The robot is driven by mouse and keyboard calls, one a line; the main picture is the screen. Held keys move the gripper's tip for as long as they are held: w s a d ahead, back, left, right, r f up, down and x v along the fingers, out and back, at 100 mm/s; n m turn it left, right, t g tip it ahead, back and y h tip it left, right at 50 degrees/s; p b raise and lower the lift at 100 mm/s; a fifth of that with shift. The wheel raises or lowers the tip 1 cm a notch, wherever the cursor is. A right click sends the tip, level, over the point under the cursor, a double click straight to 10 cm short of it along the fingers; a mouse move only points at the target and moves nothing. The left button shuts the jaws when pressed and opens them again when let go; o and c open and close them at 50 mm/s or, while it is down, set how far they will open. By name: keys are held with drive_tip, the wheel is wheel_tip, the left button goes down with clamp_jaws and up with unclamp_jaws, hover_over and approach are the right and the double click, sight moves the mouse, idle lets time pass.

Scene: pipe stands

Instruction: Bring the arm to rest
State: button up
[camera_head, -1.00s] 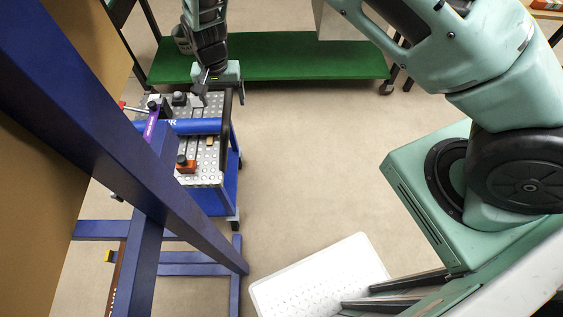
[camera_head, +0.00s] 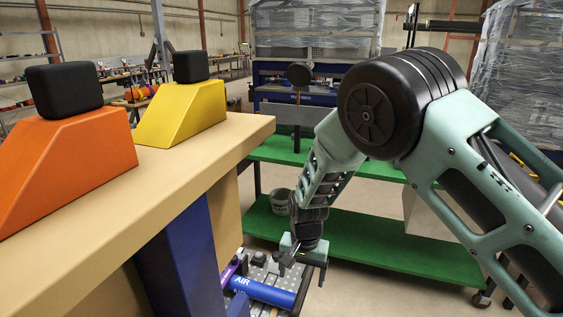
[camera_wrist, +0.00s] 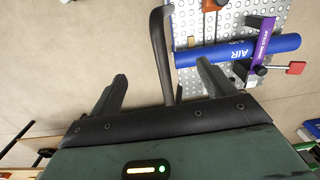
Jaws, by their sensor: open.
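My gripper (camera_head: 303,272) hangs pointing down at the end of my arm, over the edge of a perforated metal cart top. In the wrist view its two dark fingers (camera_wrist: 163,85) are spread wide with nothing gripped between them. A black curved bar (camera_wrist: 160,45) on the cart's side shows between the fingers in that picture; I cannot tell how close it is. A blue pipe (camera_head: 262,291) marked AIR lies on the cart, apart from the gripper. It also shows in the wrist view (camera_wrist: 270,46), under a purple clamp (camera_wrist: 262,38).
A tan tabletop (camera_head: 190,165) on the left carries an orange block (camera_head: 65,170) and a yellow block (camera_head: 180,115), both with black pads. A green shelf unit (camera_head: 400,240) stands behind my arm, with a bucket (camera_head: 280,201) on it. Open floor lies right of the cart.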

drive_tip(key=s+a+r+n+y, duration=0.1)
drive_tip(key=s+r+n, duration=0.2)
drive_tip(key=s+r, duration=0.7)
drive_tip(key=s+d+r+n, duration=0.4)
drive_tip(key=s+r, duration=0.2)
drive_tip(key=s, duration=0.4)
drive_tip(key=s+d+r+n, duration=0.3)
drive_tip(key=s+r, duration=0.3)
drive_tip(key=s, duration=0.4)
drive_tip(key=shift+d+n+h, duration=0.35)
drive_tip(key=shift+n+h, duration=0.05)
drive_tip(key=shift+n, duration=0.5)
